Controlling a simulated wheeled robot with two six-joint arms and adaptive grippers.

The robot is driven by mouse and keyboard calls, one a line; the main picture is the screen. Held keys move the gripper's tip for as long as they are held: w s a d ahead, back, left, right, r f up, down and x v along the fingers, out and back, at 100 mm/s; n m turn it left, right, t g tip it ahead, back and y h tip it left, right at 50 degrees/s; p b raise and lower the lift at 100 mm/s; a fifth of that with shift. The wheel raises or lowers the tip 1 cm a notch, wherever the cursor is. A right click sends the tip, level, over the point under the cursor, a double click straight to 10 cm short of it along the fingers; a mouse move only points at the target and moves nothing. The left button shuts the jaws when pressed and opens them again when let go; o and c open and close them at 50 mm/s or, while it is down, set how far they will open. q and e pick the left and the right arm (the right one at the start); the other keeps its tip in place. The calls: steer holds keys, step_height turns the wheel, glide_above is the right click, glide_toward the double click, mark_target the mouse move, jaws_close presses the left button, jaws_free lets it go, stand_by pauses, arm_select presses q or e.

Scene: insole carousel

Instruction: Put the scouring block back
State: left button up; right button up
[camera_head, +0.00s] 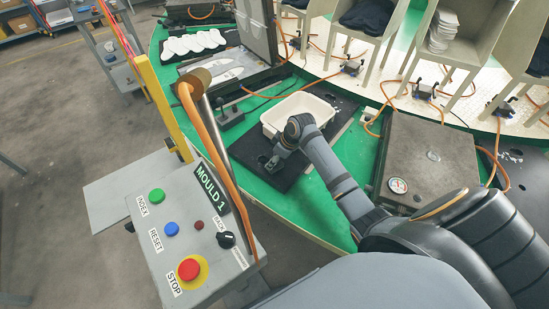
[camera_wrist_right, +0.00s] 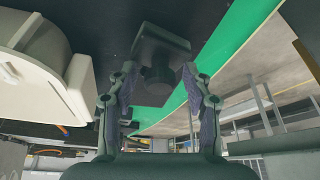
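The scouring block appears to be the dark grey block with a round knob (camera_wrist_right: 160,58) in the right wrist view, against the black mat (camera_wrist_right: 95,30). My right gripper (camera_wrist_right: 160,82) is open, its fingers on both sides of the knob with a gap on each side. In the head view my right gripper (camera_head: 273,160) is low over the black mat (camera_head: 300,165), in front of the white tub (camera_head: 283,110); the block is hard to make out there. The tub (camera_wrist_right: 45,75) is close beside the left finger in the wrist view. My left gripper is out of view.
A control box (camera_head: 200,225) with buttons and a hose stands at the front left. A grey mould box with a gauge (camera_head: 425,150) is right of the mat. White insoles (camera_head: 192,43) lie at the back left. Orange hoses cross the green carousel (camera_head: 355,155).

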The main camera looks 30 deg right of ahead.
steer(key=shift+r, duration=0.15)
steer(key=v, duration=1.2)
steer(key=shift+r, duration=0.1)
